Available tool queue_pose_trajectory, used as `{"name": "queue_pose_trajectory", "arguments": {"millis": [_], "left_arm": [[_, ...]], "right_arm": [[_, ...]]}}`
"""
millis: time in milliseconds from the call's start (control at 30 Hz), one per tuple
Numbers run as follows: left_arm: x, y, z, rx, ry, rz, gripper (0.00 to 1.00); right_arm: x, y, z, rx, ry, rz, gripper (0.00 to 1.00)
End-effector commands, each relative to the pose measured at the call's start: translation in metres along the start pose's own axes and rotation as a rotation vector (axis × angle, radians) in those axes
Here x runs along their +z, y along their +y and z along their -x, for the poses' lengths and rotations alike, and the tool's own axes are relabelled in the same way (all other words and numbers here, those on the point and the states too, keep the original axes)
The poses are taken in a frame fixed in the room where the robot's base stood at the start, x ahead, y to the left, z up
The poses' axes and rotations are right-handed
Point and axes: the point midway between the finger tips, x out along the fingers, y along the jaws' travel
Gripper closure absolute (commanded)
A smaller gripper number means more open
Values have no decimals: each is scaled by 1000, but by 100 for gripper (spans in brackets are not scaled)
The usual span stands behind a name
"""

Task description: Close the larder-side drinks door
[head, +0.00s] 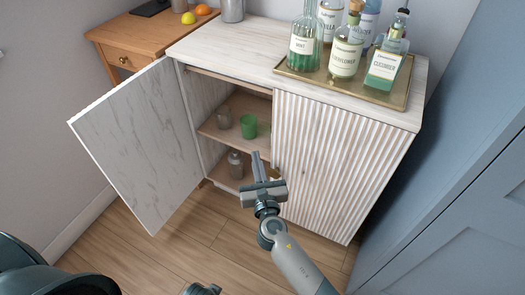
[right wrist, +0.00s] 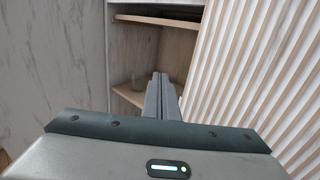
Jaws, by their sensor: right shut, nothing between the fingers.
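The drinks cabinet (head: 215,47) has two doors. The right door (head: 335,160), with a pale fluted front, is on the side of the tall blue unit and looks shut or nearly shut; I cannot tell if a small gap remains. It fills the right of the right wrist view (right wrist: 265,75). The left door (head: 140,140), showing a marbled inner face, stands wide open. My right gripper (head: 257,156) is shut and empty, in front of the opening beside the right door's left edge. Its fingers (right wrist: 160,78) point into the cabinet.
Inside, shelves hold a green cup (head: 249,127) and glass jars (head: 236,164). On top, a brass tray (head: 400,92) carries several bottles. A wooden side table (head: 140,35) stands behind left. The blue unit (head: 450,160) stands close on the right. Floor in front is clear.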

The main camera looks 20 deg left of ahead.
Motion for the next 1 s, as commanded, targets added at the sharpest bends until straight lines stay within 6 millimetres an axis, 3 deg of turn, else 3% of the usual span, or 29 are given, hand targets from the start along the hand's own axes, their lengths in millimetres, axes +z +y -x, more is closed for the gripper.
{"name": "queue_pose_trajectory", "arguments": {"millis": [233, 833, 1000], "left_arm": [[2, 1, -1, 1, -1, 0, 56], [4, 1, -1, 1, -5, 0, 56], [3, 1, -2, 1, 0, 0, 56]], "right_arm": [[0, 12, 16, 0, 0, 1, 100], [0, 13, 17, -1, 1, -2, 100], [-16, 3, 22, -20, 39, -84, 100]]}}
